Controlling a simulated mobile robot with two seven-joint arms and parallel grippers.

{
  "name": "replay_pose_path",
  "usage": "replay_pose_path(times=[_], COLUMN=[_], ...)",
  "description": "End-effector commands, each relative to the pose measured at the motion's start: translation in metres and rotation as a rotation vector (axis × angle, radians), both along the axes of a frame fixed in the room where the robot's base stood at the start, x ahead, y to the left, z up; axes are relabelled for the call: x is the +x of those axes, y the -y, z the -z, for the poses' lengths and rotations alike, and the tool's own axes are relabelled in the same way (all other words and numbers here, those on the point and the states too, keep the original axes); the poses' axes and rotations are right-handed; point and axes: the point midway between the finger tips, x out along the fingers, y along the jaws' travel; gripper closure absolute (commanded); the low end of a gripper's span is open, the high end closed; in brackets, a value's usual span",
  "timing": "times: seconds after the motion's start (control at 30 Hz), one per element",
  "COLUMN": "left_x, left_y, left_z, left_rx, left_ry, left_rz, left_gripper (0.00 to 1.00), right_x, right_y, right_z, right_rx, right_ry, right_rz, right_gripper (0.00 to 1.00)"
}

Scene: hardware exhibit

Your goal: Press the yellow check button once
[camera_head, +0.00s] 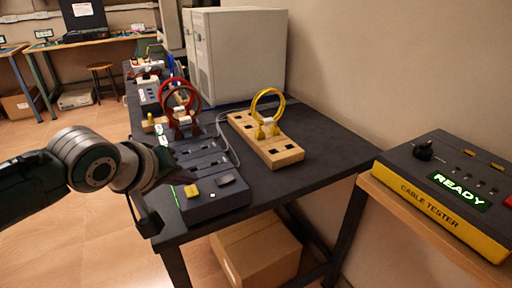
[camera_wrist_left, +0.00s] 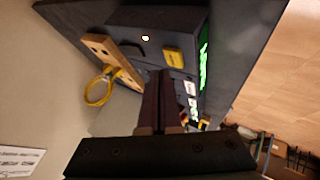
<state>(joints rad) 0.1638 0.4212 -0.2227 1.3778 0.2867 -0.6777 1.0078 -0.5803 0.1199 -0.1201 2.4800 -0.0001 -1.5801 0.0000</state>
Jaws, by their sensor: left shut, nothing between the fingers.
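The yellow button (camera_head: 192,191) sits on the front part of a dark grey box (camera_head: 218,203) at the near end of the black table. It also shows in the left wrist view (camera_wrist_left: 173,58), just beyond my fingertips. A dark oval button (camera_head: 226,180) is beside it. My left gripper (camera_head: 178,176) is shut and empty, above the table's left edge, close to the yellow button on its left and far side. In the left wrist view its fingers (camera_wrist_left: 165,78) point towards the button; I cannot tell whether they touch it. My right gripper is not in view.
A wooden block (camera_head: 270,145) with a yellow cable loop (camera_head: 268,105) stands behind the box. Red cable loops (camera_head: 178,95) and a beige computer case (camera_head: 240,55) are further back. A cable tester (camera_head: 445,190) reading READY is at the right. The table's right part is clear.

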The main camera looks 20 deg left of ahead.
Motion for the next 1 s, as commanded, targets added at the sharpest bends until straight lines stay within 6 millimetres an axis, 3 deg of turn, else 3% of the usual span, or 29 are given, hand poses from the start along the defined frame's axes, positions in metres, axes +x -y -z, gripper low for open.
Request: replay_pose_path(times=[1.0], left_x=[0.0], left_y=[0.0], left_z=[0.012], left_rx=[0.0], left_ry=[0.0], left_rz=[0.0], left_gripper=[1.0], right_x=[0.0], right_y=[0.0], right_z=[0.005], right_rx=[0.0], right_ry=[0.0], right_rz=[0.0], right_gripper=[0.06])
